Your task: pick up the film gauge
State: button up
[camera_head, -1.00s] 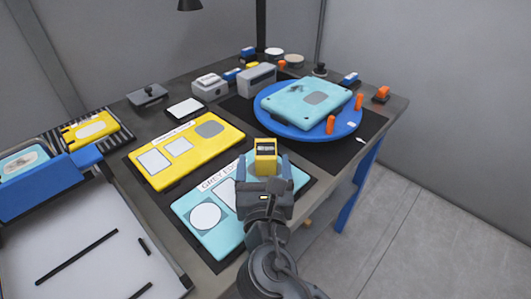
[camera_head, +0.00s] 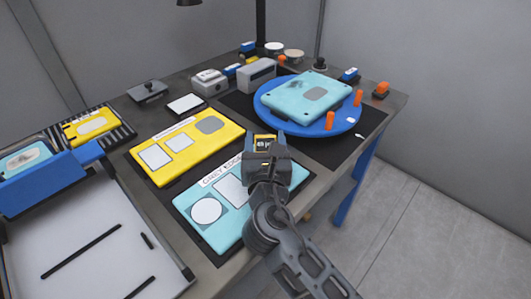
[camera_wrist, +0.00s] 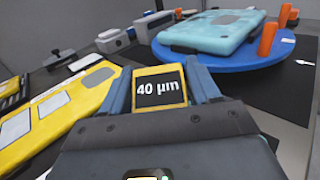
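The film gauge (camera_wrist: 160,88) is a small yellow block with a dark display reading "40 µm". In the wrist view it sits between the two blue fingers of my gripper (camera_wrist: 161,72), which appear shut on its sides. In the head view the gauge (camera_head: 265,142) shows at the tip of my gripper (camera_head: 266,137), above the far right end of the teal panel (camera_head: 215,229). Its lower part is hidden by my gripper.
A yellow panel (camera_head: 187,158) lies left of my gripper. A blue turntable (camera_head: 281,121) bears a teal plate (camera_head: 305,97) and orange pegs (camera_head: 330,120) behind right. A blue-fronted tray (camera_head: 85,240) stands at left. The bench's right edge is close to my arm.

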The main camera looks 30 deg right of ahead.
jog(key=c, duration=0.9)
jog(key=shift+r, duration=0.15)
